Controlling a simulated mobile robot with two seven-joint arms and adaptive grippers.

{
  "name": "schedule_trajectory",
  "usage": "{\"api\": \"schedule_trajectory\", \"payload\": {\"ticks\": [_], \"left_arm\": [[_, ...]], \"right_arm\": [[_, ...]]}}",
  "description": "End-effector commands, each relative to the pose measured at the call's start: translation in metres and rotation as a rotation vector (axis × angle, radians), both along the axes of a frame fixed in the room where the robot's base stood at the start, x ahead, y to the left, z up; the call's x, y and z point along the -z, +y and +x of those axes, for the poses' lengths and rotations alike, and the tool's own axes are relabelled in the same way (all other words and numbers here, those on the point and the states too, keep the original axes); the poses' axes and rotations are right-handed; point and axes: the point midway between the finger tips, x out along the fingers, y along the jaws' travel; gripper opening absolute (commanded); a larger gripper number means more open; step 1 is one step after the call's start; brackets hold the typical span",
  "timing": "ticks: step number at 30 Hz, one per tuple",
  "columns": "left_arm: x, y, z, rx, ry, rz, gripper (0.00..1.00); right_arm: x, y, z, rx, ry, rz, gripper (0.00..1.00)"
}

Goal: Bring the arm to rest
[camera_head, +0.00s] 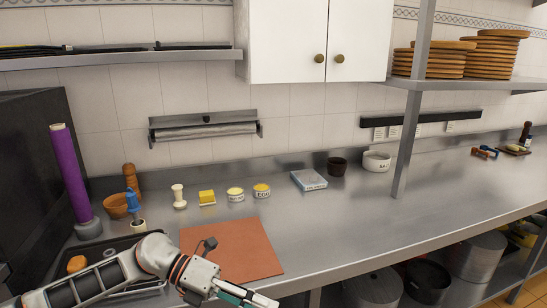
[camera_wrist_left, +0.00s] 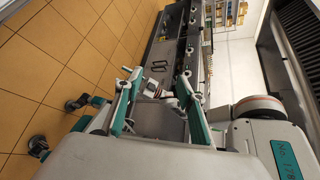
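My left arm (camera_head: 105,280) comes in from the left along the bottom of the head view, over the counter's front side. My left gripper (camera_head: 262,300) is at the bottom edge of that view, near the front of a reddish-brown mat (camera_head: 232,250). In the left wrist view my left gripper (camera_wrist_left: 158,84) shows two teal-and-grey fingers spread apart, with nothing held between them. My right gripper is in neither view.
The steel counter (camera_head: 340,215) has free room right of the mat. A dark tray (camera_head: 100,248) lies partly behind my arm. A purple roll (camera_head: 70,178), an orange bowl (camera_head: 115,206) and small jars (camera_head: 236,194) stand behind. A steel post (camera_head: 410,130) rises at right.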

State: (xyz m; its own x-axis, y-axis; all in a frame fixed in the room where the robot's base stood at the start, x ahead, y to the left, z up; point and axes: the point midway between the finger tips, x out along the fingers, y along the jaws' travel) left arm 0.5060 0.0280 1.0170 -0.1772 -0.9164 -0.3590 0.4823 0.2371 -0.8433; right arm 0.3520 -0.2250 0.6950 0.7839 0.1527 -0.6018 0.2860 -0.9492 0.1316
Motion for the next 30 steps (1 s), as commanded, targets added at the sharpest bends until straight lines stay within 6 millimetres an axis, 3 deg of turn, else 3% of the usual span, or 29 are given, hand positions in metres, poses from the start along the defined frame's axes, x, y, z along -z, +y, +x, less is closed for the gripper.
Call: {"api": "schedule_trajectory", "payload": {"ticks": [3, 7, 11, 16, 20, 23, 26, 30], "left_arm": [[-0.008, -0.037, -0.013, -0.095, 0.128, -0.193, 0.39], [-0.019, -0.057, -0.012, -0.235, 0.281, -0.382, 0.39], [-0.021, -0.058, -0.002, -0.405, 0.455, -0.548, 0.39], [0.000, -0.035, 0.018, -0.662, 0.707, -0.728, 0.39], [0.038, -0.001, 0.027, -0.884, 0.911, -0.832, 0.39], [0.079, 0.031, 0.025, -1.067, 1.074, -0.894, 0.39], [0.129, 0.067, 0.012, -1.258, 1.238, -0.935, 0.39], [0.203, 0.116, -0.027, -1.524, 1.454, -0.962, 0.39]], "right_arm": [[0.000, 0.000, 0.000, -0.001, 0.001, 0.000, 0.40], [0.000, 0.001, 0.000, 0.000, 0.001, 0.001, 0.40], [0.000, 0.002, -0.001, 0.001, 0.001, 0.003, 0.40], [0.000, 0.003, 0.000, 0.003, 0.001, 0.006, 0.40], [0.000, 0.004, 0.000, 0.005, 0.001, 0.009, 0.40], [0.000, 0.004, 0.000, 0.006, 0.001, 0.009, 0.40], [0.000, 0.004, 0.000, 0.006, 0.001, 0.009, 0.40], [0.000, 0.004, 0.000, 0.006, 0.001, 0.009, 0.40]]}}
